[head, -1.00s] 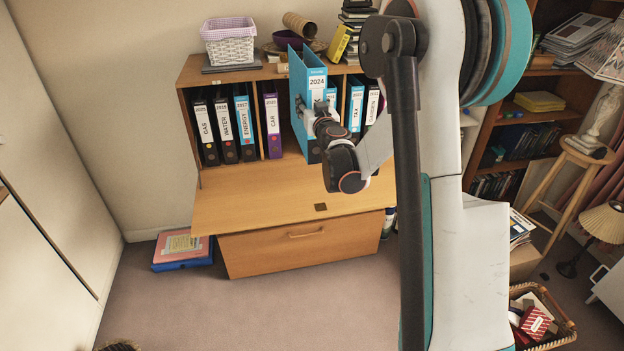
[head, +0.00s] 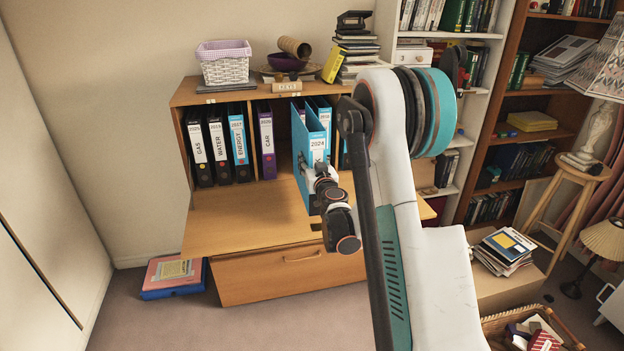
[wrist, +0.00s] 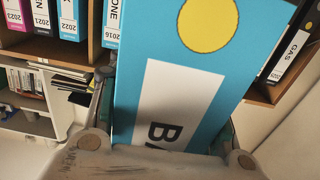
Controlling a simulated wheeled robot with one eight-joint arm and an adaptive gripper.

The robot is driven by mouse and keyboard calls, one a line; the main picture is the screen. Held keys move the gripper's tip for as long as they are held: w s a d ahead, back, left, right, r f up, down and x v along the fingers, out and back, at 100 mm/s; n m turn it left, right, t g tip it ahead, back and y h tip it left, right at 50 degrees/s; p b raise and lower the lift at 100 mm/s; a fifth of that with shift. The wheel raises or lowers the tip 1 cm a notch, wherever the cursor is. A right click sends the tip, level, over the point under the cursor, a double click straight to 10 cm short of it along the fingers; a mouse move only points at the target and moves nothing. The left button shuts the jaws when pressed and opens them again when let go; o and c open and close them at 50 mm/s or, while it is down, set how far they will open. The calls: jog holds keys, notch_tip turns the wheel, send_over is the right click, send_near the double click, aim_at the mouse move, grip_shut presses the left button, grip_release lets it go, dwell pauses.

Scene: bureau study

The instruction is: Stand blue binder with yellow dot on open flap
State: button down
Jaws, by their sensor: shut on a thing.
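The blue binder (head: 316,150) has a white label reading 2024 and stands upright over the open flap (head: 225,222). In the wrist view the blue binder (wrist: 250,65) fills the middle, with a yellow dot and a white label starting "BA". My gripper (head: 308,168) is shut on the binder; in the wrist view its fingers (wrist: 165,118) lie along both sides of it. The binder's lower end is in front of the flap's wood, but I cannot tell whether it touches. My arm hides the flap's right part.
The bureau's compartments behind hold several upright binders, including a black GAS binder (head: 199,150) and a purple CAR binder (head: 267,143). A white basket (head: 224,65) and a bowl (head: 288,62) stand on top. The flap's left half is clear. A drawer (head: 290,275) is below.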

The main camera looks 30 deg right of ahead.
notch_tip(320, 180, down, 5)
jog(key=shift+r+b, duration=0.15)
jog(key=shift+b, duration=0.7)
jog(key=c, duration=0.8)
grip_release()
jog(key=shift+c, duration=0.2)
